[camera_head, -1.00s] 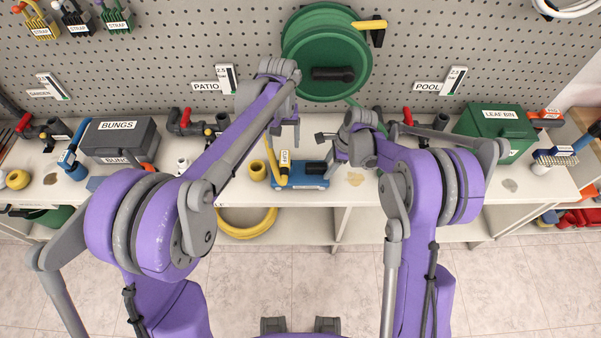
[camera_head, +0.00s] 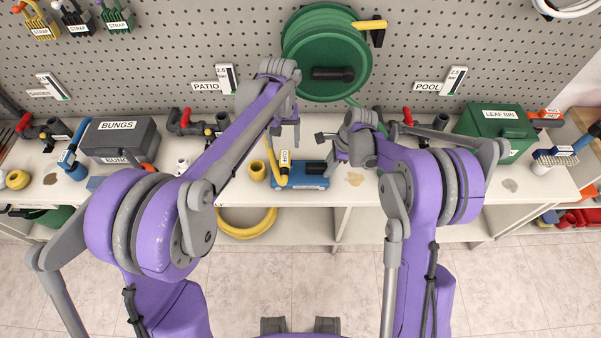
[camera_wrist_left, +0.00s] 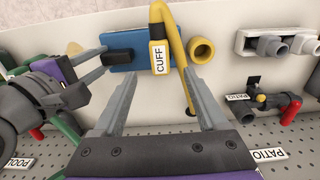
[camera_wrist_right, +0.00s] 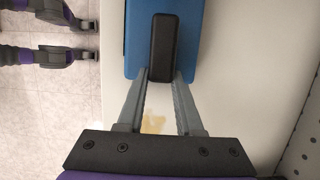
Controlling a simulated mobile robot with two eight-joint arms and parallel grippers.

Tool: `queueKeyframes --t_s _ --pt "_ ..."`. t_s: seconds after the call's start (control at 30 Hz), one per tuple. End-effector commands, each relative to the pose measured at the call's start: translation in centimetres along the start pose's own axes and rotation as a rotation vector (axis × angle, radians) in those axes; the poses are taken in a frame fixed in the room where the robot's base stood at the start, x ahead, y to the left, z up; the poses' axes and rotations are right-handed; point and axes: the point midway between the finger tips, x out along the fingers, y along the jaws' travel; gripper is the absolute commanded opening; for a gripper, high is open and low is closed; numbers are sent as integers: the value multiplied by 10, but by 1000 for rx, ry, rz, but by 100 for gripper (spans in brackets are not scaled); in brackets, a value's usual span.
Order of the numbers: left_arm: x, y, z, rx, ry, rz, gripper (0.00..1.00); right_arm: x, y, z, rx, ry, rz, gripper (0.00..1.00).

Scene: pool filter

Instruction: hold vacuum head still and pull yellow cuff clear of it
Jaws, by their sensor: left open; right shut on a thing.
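The blue vacuum head (camera_head: 300,183) lies on the bench at the middle, with a black grip (camera_wrist_right: 163,40) standing on it. The yellow cuff (camera_head: 284,158), labelled CUFF, sits at the vacuum head's left end with the yellow hose rising from it. They touch in the left wrist view, where the cuff (camera_wrist_left: 160,58) shows against the blue body. My right gripper (camera_wrist_right: 160,78) is shut on the black grip. My left gripper (camera_head: 286,140) is open and empty, its fingers apart on either side of the cuff in the left wrist view but not touching it.
A yellow ring-like fitting (camera_head: 257,171) stands just left of the cuff. A green hose reel (camera_head: 327,55) hangs on the pegboard behind. Valves labelled PATIO (camera_wrist_left: 282,108) and POOL stand along the back. The bench front right of the vacuum head is mostly clear.

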Motion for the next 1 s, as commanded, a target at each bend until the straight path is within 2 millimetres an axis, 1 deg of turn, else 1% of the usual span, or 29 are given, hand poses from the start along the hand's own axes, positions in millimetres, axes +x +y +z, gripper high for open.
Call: queueKeyframes --t_s 0.23,0.27,0.3,0.37,0.5,0.6,0.67,0.77,1.0 --pt "0 0 0 0 0 0 75 0 0 0 0 0 0 0" --pt "0 0 0 0 0 0 71 0 0 0 0 0 0 0" --pt "-1 0 0 0 0 0 64 0 0 0 0 0 0 0" --pt "-7 0 -2 0 0 0 55 0 0 0 0 0 0 0" --pt "-27 0 -9 0 0 0 55 0 0 0 0 0 0 0" --pt "-32 0 -10 0 0 0 55 0 0 0 0 0 0 0" --pt "-29 0 -10 0 0 0 55 0 0 0 0 0 0 0" --pt "-20 0 -10 0 0 0 55 0 0 0 0 -1 0 0" --pt "14 0 -10 0 0 0 55 0 0 0 0 -1 0 0"
